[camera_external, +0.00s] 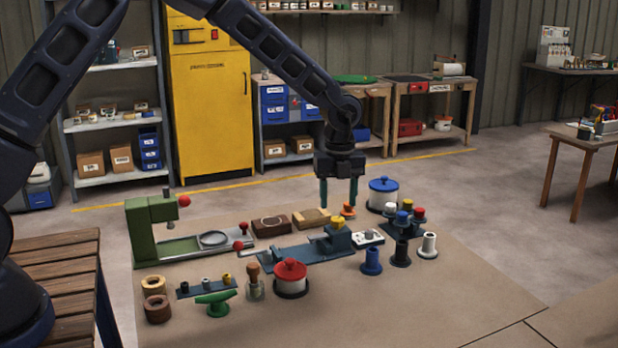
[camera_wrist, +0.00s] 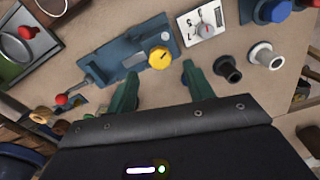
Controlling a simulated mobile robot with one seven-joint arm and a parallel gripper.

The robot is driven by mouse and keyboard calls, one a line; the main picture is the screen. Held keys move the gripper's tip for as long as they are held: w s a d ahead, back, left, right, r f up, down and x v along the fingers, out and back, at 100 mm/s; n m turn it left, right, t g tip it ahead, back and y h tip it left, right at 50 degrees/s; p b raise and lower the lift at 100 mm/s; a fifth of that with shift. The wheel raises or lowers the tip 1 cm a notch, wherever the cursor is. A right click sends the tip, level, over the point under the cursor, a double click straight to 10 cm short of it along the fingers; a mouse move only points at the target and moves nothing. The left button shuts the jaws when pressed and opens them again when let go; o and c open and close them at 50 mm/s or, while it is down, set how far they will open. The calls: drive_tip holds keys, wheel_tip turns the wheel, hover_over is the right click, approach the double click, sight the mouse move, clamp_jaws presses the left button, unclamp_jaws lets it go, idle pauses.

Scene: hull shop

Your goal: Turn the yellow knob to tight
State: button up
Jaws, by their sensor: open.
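The yellow knob (camera_external: 338,222) sits on top of the raised end block of a long blue vise-like device (camera_external: 290,258) on the table. In the wrist view the yellow knob (camera_wrist: 161,57) is round, with a small mark on its face, and lies just beyond and between my fingertips. My gripper (camera_external: 339,204) points down with its two green fingers spread and empty. It is above the table near the knob, and in the wrist view the fingers (camera_wrist: 159,72) show no contact with it. No readable "tight" label shows beside the knob.
A white dial plate (camera_wrist: 202,20) lies beside the device. Blue, black and white spools (camera_external: 428,245) stand to the right. A red-lidded pot (camera_external: 291,277) stands in front, a blue-lidded pot (camera_external: 383,193) behind. A green press (camera_external: 152,228) is at left. The table's front right is clear.

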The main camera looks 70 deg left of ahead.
sight(337, 219)
wheel_tip(337, 219, up, 6)
idle(0.4)
drive_tip(key=shift+r, duration=0.1)
drive_tip(key=s+d+r+n+t+y, duration=0.1)
drive_tip(key=s+d+r+n, duration=0.4)
drive_tip(key=s+r, duration=0.6)
drive_tip(key=s+d+r+n+t+y, duration=0.1)
drive_tip(key=s+d+r+n, duration=0.4)
drive_tip(key=s+r, duration=0.55)
drive_tip(key=s+d+r+n+t+h, duration=0.1)
drive_tip(key=s+n, duration=0.4)
drive_tip(key=s, duration=0.8)
drive_tip(key=s+d+r+n+t+h, duration=0.1)
drive_tip(key=s+n, duration=0.4)
drive_tip(key=s, duration=0.9)
drive_tip(key=shift+s+d+t, duration=0.3)
drive_tip(key=shift+d, duration=0.5)
